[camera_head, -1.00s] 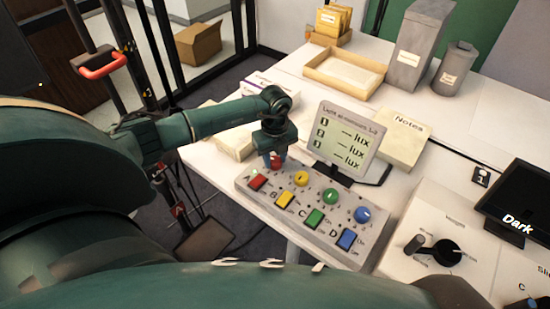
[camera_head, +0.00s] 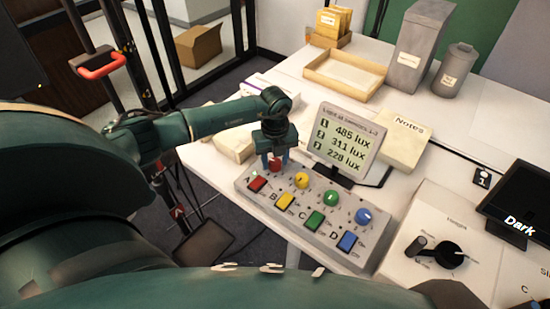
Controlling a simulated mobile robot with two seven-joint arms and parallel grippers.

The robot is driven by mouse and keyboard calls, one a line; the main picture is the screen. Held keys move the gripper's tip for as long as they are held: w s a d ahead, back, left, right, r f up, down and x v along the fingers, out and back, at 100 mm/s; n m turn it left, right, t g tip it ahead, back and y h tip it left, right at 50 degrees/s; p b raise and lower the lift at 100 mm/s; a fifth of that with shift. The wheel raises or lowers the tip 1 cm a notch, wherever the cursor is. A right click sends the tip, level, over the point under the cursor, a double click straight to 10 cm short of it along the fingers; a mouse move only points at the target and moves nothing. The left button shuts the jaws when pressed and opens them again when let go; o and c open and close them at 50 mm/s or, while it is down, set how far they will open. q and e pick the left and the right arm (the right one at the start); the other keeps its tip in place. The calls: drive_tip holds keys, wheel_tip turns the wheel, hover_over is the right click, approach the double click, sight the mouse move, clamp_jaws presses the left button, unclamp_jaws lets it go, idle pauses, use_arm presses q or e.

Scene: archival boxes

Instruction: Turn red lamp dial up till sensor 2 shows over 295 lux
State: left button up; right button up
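The red dial (camera_head: 275,164) is at the left end of the grey control panel (camera_head: 295,228). My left gripper (camera_head: 275,160) is above it, pointing down, with one finger on each side. The fingers look spread apart, with the red dial showing between them. The lux display (camera_head: 345,143) stands behind the panel and reads 485 lux on line 1, 311 lux on line 2 and 228 lux on line 3. My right gripper is not in view.
The yellow dial (camera_head: 302,180), green dial (camera_head: 331,198) and blue dial (camera_head: 362,216) follow to the right. Coloured switches, including a red one (camera_head: 257,184), line the panel's front. A Notes box (camera_head: 403,140) is behind. A dial box (camera_head: 440,250) and dark screen (camera_head: 520,200) are at right.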

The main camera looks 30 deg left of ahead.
sight(275, 161)
use_arm(q)
drive_tip(key=shift+o, duration=1.3)
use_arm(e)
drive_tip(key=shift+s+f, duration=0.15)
use_arm(q)
drive_tip(key=shift+r, duration=0.4)
wheel_tip(275, 161, up, 12)
drive_tip(key=b, duration=0.1)
drive_tip(key=shift+r, duration=0.2)
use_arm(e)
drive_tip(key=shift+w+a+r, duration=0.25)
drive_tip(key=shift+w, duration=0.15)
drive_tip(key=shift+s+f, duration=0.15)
